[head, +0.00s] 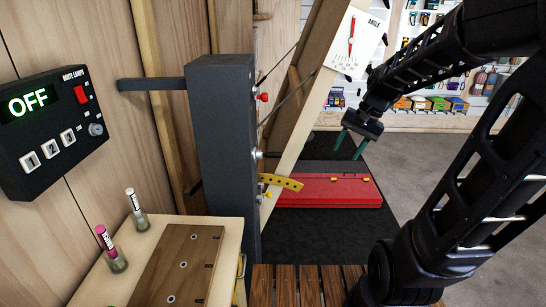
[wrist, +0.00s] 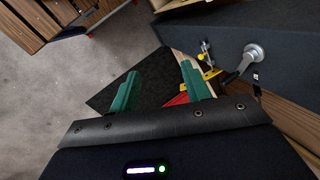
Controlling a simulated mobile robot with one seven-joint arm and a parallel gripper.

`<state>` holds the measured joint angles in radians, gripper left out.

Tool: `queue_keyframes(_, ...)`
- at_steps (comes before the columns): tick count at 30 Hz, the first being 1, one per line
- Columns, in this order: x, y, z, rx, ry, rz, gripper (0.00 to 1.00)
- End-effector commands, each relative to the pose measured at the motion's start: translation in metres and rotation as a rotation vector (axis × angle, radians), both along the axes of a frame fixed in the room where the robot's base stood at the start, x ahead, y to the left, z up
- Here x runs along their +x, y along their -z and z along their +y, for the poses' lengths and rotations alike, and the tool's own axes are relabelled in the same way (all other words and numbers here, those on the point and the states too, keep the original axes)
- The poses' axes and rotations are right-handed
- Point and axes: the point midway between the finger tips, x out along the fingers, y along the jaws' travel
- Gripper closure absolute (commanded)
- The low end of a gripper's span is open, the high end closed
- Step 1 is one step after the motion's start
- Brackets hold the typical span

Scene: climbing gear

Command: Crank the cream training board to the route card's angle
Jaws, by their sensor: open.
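The cream training board (head: 298,120) leans beside a dark grey post (head: 222,140) in the head view. A white angle scale (head: 355,42) with a red needle is fixed near its upper part; its figures are too small to read. A yellow curved bar with holes (head: 282,182) shows low by the post. A silver round part with an arm, apparently the crank (wrist: 252,55), is at the right of the wrist view, beside a yellow piece (wrist: 210,72). My gripper (head: 348,150) is open and empty, right of the board, apart from it; its green fingers (wrist: 158,78) point towards the floor mat. I cannot identify a route card.
A red pad (head: 325,191) lies on the dark mat behind the post. A route lamps box (head: 50,130) reading OFF is on the left wall. A slatted bench (head: 300,285) stands in front.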

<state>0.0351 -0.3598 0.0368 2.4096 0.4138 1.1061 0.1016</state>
Motion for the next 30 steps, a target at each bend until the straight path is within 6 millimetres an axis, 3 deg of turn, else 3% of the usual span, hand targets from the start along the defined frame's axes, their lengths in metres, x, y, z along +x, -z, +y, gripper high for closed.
queue_keyframes(15, 0.084, 0.041, 0.06, 0.335, 0.215, 0.383, 0.52)
queue_keyframes(30, 0.176, 0.096, 0.103, 0.655, 0.447, 0.739, 0.52)
